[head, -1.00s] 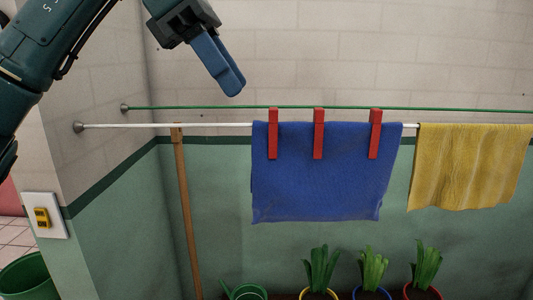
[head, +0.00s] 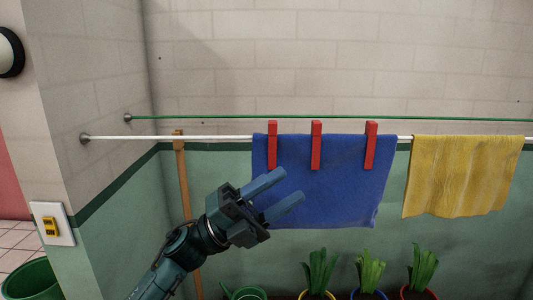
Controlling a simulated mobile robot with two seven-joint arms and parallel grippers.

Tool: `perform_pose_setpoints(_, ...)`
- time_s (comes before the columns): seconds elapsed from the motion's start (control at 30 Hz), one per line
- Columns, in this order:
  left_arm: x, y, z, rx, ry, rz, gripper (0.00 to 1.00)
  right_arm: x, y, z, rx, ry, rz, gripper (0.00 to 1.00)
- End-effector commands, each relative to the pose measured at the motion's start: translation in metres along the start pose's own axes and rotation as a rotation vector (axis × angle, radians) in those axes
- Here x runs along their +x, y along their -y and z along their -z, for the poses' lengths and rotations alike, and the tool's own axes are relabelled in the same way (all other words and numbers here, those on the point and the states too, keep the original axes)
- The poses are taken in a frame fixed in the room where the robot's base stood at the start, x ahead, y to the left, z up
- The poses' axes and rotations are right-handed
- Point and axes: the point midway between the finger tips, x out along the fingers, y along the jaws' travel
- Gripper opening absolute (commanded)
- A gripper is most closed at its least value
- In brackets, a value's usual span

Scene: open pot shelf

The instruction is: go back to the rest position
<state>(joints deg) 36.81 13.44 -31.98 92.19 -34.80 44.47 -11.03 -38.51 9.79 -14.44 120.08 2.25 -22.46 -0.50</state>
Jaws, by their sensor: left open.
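My left gripper (head: 284,189) is in the lower middle of the head view, with its arm coming up from the lower left. Its two blue fingers are apart with nothing between them. They overlap the lower left part of a blue towel (head: 345,185) in the picture; I cannot tell whether they touch it. The towel hangs on a white rail (head: 220,138). Three red clothespins sit along its top: the left one (head: 272,145), the middle one (head: 316,145) and the right one (head: 371,146). My right gripper is not in view.
A yellow towel (head: 461,175) hangs further right. A green line (head: 300,119) runs behind the rail. A wooden pole (head: 183,178) stands at the left.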

Motion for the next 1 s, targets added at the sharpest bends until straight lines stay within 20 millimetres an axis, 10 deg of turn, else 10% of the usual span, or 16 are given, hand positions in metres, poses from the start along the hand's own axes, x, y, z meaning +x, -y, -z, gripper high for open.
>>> perform_pose_setpoints(0.33, -0.168, -0.100, 0.015, -0.672, 0.878, 0.088, 0.47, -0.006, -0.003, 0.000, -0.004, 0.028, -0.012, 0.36)
perform_pose_setpoints(0.6, -0.308, -0.168, 0.130, -1.143, 1.513, 0.047, 0.47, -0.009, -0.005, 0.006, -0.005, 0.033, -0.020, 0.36)
perform_pose_setpoints(0.8, -0.358, -0.182, 0.206, -1.339, 1.783, 0.005, 0.47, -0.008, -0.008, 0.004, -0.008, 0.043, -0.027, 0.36)
perform_pose_setpoints(1.0, -0.369, -0.184, 0.229, -1.391, 1.855, -0.010, 0.47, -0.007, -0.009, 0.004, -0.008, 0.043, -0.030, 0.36)
